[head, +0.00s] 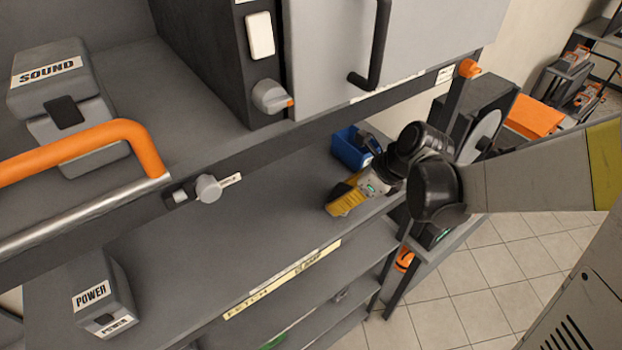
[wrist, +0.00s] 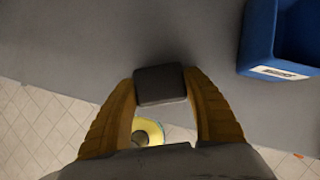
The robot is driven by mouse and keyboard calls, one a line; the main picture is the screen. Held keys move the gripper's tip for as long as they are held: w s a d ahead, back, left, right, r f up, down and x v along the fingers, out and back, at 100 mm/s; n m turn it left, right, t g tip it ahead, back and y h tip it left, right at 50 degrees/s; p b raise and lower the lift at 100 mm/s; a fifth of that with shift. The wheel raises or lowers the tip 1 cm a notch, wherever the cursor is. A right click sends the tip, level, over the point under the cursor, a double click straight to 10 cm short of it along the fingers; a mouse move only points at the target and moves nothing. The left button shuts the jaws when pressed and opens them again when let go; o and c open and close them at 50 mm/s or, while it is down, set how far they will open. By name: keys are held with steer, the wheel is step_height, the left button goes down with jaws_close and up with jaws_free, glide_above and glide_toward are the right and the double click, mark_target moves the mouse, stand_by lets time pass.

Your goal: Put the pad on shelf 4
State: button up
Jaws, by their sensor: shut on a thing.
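My gripper (head: 338,206) has yellow fingers and reaches in over a grey shelf (head: 225,235) in the head view. In the wrist view my gripper (wrist: 161,98) is shut on a small dark grey square block, the pad (wrist: 160,84), held between the two fingertips. The grey shelf surface (wrist: 90,45) lies beyond the pad in the wrist view. I cannot tell whether the pad touches it. No shelf number is readable.
A blue bin (head: 349,148) stands on the shelf behind the gripper; it also shows in the wrist view (wrist: 258,45). A POWER box (head: 98,295) sits at the left. An upper shelf holds a SOUND case (head: 50,75). The shelf's middle is clear.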

mark_target(310, 194)
steer(key=w+a, duration=0.1)
steer(key=a, duration=0.1)
steer(key=shift+w+a, duration=0.4)
steer(key=w+a, duration=0.1)
steer(key=w+a+f+p, duration=0.1)
steer(key=a, duration=0.1)
steer(key=shift+a+f, duration=0.1)
steer(key=shift+w+f, duration=0.1)
steer(key=shift+f, duration=0.05)
steer(key=o, duration=1)
steer(key=shift+f, duration=0.1)
